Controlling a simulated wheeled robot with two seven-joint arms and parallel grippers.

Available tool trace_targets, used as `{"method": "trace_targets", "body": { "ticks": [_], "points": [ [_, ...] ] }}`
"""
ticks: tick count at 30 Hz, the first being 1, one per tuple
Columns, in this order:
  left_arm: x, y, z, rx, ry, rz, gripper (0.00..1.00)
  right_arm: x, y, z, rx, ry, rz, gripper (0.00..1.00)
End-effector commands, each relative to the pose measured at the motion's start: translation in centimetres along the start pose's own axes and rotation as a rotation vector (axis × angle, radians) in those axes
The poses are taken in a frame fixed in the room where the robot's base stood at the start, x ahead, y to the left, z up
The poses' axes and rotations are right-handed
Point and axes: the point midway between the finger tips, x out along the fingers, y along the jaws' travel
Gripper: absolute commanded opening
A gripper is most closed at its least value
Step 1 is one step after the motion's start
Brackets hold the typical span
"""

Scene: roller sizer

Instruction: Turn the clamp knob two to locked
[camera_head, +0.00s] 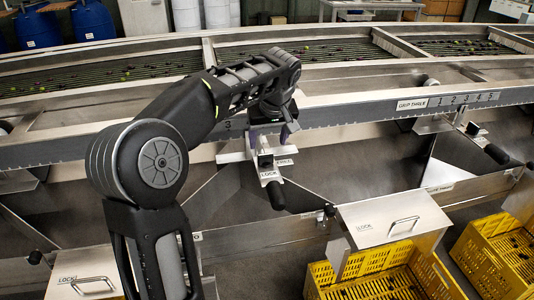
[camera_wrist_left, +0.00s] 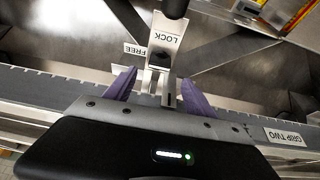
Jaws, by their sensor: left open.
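The clamp (camera_head: 267,165) hangs on the front of the scaled rail, with a black-ended handle (camera_head: 276,196) pointing down. Its plate reads LOCK, and a FREE label (camera_head: 284,162) sits beside it. My left gripper (camera_head: 270,132) is at the rail just above the clamp; its fingertips are partly hidden. In the left wrist view, the open purple fingers (camera_wrist_left: 158,86) stand on either side of the clamp's narrow metal upper part, with gaps visible. The LOCK plate (camera_wrist_left: 163,40) and FREE label (camera_wrist_left: 135,49) lie beyond the fingertips. The right gripper is out of view.
The long rail (camera_head: 350,112) runs across the machine. A similar clamp (camera_head: 465,128) hangs at right under a GRIP THREE label (camera_head: 411,105). A lidded LOCK box (camera_head: 390,218) and yellow crates (camera_head: 380,285) stand lower right. A GRIP TWO label (camera_wrist_left: 285,137) shows on the rail.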

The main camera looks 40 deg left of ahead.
Motion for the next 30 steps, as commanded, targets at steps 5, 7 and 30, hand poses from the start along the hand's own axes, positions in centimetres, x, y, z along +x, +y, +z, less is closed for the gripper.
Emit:
{"method": "trace_targets", "body": {
  "ticks": [5, 7, 30],
  "points": [
    [0.3, 0.0, 0.1, 0.001, -0.002, 0.0, 0.64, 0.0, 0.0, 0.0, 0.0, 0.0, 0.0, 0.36],
    [0.8, 0.0, 0.1, 0.001, -0.003, -0.001, 0.64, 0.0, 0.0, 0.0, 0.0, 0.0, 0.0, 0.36],
    [7.9, 0.1, 0.1, 0.003, -0.001, 0.002, 0.64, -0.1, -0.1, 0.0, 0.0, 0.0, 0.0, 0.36]
  ]
}}
